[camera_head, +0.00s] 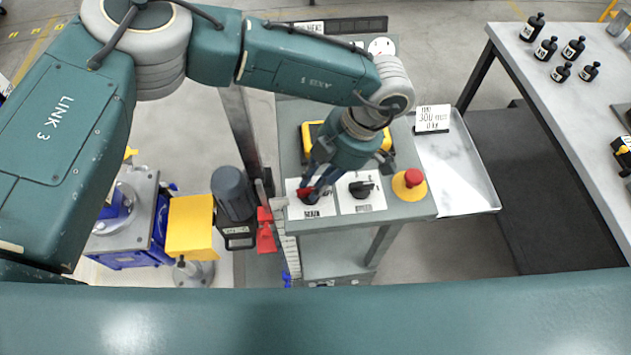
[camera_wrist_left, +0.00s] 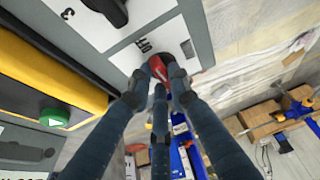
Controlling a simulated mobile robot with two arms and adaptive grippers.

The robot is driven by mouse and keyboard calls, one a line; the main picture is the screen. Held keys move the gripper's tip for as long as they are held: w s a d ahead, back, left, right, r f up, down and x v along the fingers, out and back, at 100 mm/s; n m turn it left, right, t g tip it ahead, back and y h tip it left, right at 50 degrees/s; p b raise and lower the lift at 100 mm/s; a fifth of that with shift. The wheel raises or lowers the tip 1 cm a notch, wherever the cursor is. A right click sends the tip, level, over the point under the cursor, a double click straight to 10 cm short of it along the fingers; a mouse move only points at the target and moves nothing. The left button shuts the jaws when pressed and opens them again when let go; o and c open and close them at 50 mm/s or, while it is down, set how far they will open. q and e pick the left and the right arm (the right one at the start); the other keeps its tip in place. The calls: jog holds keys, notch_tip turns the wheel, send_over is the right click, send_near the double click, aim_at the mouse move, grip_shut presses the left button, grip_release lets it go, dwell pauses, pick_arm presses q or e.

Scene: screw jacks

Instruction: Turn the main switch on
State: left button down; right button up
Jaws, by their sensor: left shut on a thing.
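The main switch (camera_head: 304,193) is a red knob on a white plate marked MAIN, at the front left of the grey console top (camera_head: 404,211). My left gripper (camera_head: 316,187) reaches down onto it from above. In the left wrist view the dark fingers of the gripper (camera_wrist_left: 160,80) are closed around the red knob (camera_wrist_left: 159,65), which is partly hidden between them. The knob's exact angle is hard to tell. My right gripper is not in view.
A black rotary switch (camera_head: 362,189) sits just right of the main switch. A red emergency button on a yellow base (camera_head: 409,184) is farther right. A yellow-edged box (camera_head: 308,134) with a green button (camera_wrist_left: 54,117) is behind. A metal tray (camera_head: 462,180) adjoins the console.

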pick_arm(q)
jog(key=n+b, duration=0.2)
jog(key=b, duration=0.1)
jog(key=n+g+b, duration=0.1)
jog(key=n+b, duration=0.1)
jog(key=b, duration=0.1)
jog(key=n+g+h+b, duration=0.1)
jog(key=n+b, duration=0.2)
jog(key=shift+w+a+f, duration=0.1)
jog(key=shift+w+a, duration=0.3)
jog(key=shift+n+g+b, duration=0.3)
jog(key=shift+n+b, duration=0.1)
jog(key=shift+n, duration=0.1)
jog(key=n+b, duration=0.1)
jog(key=n+h+b, duration=0.1)
jog(key=n, duration=0.1)
jog(key=n+g+h+b, duration=0.1)
jog(key=n, duration=0.1)
jog(key=shift+a, duration=0.3)
jog(key=shift+a+r+n+h+b, duration=0.15)
jog(key=shift+n+h+b, duration=0.35)
jog(key=shift+n, duration=0.6)
jog(key=shift+a+r+n+h+b, duration=0.1)
jog(key=shift+n+h+b, duration=0.35)
jog(key=shift+n, duration=0.95)
jog(key=c, duration=1.6)
grip_release()
jog(key=shift+s, duration=0.1)
